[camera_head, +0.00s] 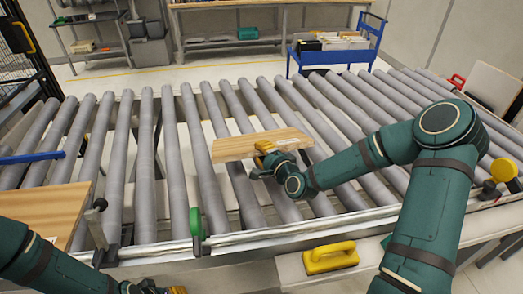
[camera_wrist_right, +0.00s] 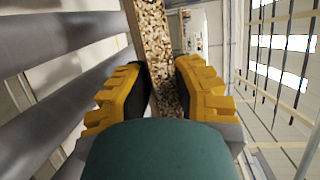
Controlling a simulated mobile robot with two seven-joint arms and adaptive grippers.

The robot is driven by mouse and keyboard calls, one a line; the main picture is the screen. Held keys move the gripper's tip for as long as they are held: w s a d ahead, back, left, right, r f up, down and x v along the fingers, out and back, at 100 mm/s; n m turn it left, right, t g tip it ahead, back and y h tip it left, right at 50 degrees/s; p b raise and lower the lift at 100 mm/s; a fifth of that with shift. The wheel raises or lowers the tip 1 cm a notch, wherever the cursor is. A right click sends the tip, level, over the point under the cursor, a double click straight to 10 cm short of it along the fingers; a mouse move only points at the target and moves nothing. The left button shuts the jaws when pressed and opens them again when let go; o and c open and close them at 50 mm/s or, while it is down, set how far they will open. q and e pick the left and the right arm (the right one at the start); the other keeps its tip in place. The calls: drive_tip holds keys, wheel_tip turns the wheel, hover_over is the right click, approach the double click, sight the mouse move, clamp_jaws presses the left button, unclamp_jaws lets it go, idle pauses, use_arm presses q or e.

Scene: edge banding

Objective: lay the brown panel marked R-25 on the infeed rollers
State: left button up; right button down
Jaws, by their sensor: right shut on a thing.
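A light brown wooden panel (camera_head: 238,147) is over the middle of the infeed rollers (camera_head: 245,195), roughly flat. I cannot read any R-25 mark on it, and I cannot tell whether it touches the rollers. In the right wrist view the panel's speckled chipboard edge (camera_wrist_right: 154,50) runs between the yellow fingers of my right gripper (camera_wrist_right: 163,90). My left gripper (camera_head: 155,288) shows only partly at the bottom edge; its fingers are cut off.
Another wooden panel (camera_head: 42,207) lies at the left front. A green-handled clamp (camera_head: 195,222) stands at the front rail. A yellow-handled block (camera_head: 330,257) sits on the front ledge. A blue cart (camera_head: 340,50) stands behind the rollers. Rollers around the held panel are bare.

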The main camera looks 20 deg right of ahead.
use_arm(q)
wheel_tip(320, 180, down, 8)
drive_tip(key=s+b, duration=0.2)
drive_tip(key=b, duration=0.5)
drive_tip(key=shift+d+g, duration=0.25)
drive_tip(key=shift+g, duration=0.05)
use_arm(e)
wheel_tip(320, 180, down, 10)
use_arm(q)
drive_tip(key=shift+r, duration=0.1)
use_arm(e)
unclamp_jaws()
drive_tip(key=shift+f, duration=0.1)
